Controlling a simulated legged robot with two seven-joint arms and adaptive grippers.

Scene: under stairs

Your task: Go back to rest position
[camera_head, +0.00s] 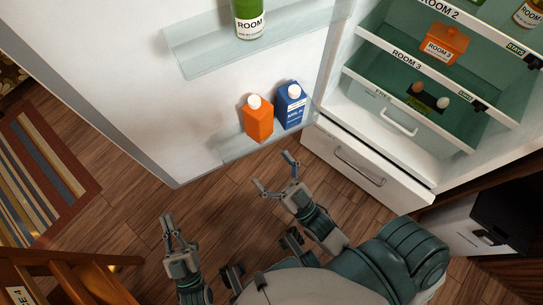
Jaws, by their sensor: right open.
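My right gripper (275,171) is open and empty, with its fingers spread. It is in the air in front of the fridge, below the door shelf in the picture. My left gripper (178,222) is further left and lower, over the wooden floor, with its fingers pointing up the picture. I see nothing held in it, but its finger gap is too small to judge. Neither gripper touches anything that I can see.
The open fridge door's lower shelf (228,150) holds an orange carton (258,124) and a blue milk carton (291,108). A green bottle (249,18) stands on the upper shelf. A closed drawer (362,165) is right. Wooden furniture (75,270) is lower left.

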